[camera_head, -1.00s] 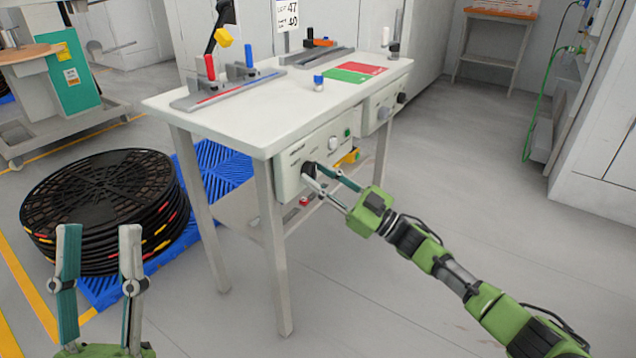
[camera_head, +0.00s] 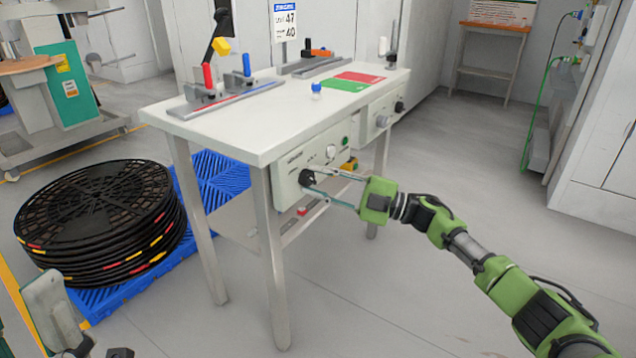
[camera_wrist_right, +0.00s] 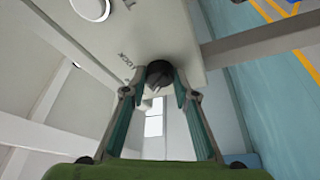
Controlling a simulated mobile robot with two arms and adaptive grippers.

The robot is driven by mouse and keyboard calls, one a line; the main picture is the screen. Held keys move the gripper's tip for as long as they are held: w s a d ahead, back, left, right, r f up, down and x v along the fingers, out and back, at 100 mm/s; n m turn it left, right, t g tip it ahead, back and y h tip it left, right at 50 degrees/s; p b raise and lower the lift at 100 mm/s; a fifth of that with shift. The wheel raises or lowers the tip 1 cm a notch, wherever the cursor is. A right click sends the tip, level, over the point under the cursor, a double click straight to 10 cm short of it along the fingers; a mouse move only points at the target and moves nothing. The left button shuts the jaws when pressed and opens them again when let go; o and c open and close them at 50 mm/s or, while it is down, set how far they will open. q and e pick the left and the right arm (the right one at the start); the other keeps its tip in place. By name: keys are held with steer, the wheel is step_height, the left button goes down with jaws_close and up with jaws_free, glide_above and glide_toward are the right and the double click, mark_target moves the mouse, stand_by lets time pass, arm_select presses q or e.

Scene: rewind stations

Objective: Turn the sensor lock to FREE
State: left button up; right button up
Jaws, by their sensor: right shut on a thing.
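The sensor lock's black round knob (camera_head: 305,177) sits on the left control panel (camera_head: 325,148) under the bench top. In the right wrist view the knob (camera_wrist_right: 159,72) shows a pale pointer line, with the printed word LOCK beside it; I cannot read a FREE mark. My right gripper (camera_head: 309,180) is shut on the knob, one finger on each side; its fingers also show in the right wrist view (camera_wrist_right: 159,95). My left gripper (camera_head: 60,325) is cut off at the lower left corner, away from the bench, and its opening is unclear.
A second panel (camera_head: 384,108) is to the right. Black reels (camera_head: 95,215) stack on a blue pallet at left. Floor at right is clear.

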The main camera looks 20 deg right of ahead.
steer(key=shift+n+g, duration=0.3)
steer(key=shift+n, duration=0.3)
steer(key=o, duration=1.1)
steer(key=shift+d, duration=0.1)
steer(key=v, duration=1.2)
steer(key=shift+s, duration=0.15)
